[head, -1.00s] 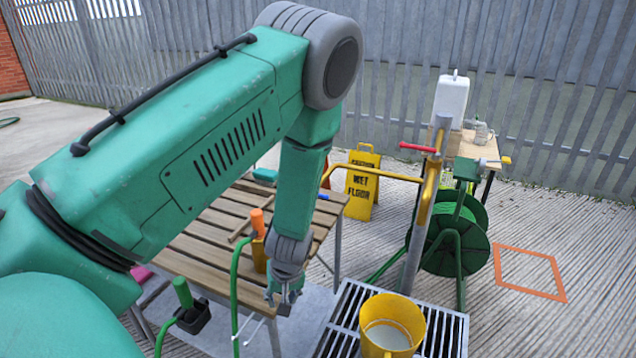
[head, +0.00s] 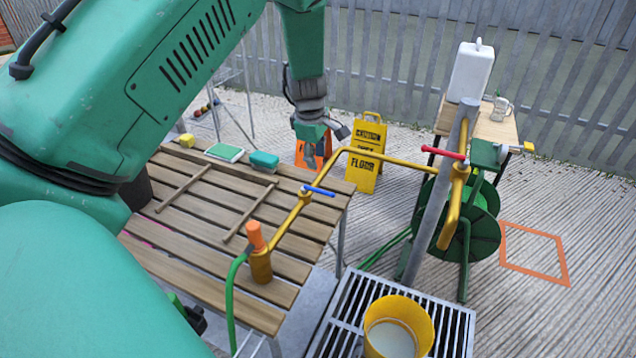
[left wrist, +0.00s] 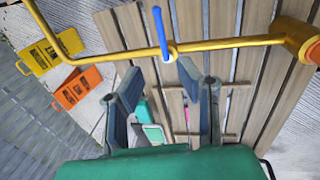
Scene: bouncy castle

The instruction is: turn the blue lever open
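The blue lever (head: 319,190) sits on the yellow pipe (head: 343,157) above the slatted table. In the left wrist view the blue lever (left wrist: 160,33) stands across the yellow pipe (left wrist: 225,43), just beyond my fingertips and roughly in line with the gap between them. My left gripper (head: 318,140) hangs above and behind the lever in the head view. Its two fingers are spread with nothing between them in the left wrist view (left wrist: 163,90). It appears apart from the lever. My right gripper is in neither view.
A red lever (head: 441,152) sits on the pipework by the grey post (head: 436,195). A yellow bucket (head: 397,325) stands on the grate (head: 345,315). An orange-capped pipe end (head: 257,245) rises at the table (head: 190,250). A yellow wet-floor sign (head: 366,152) stands behind.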

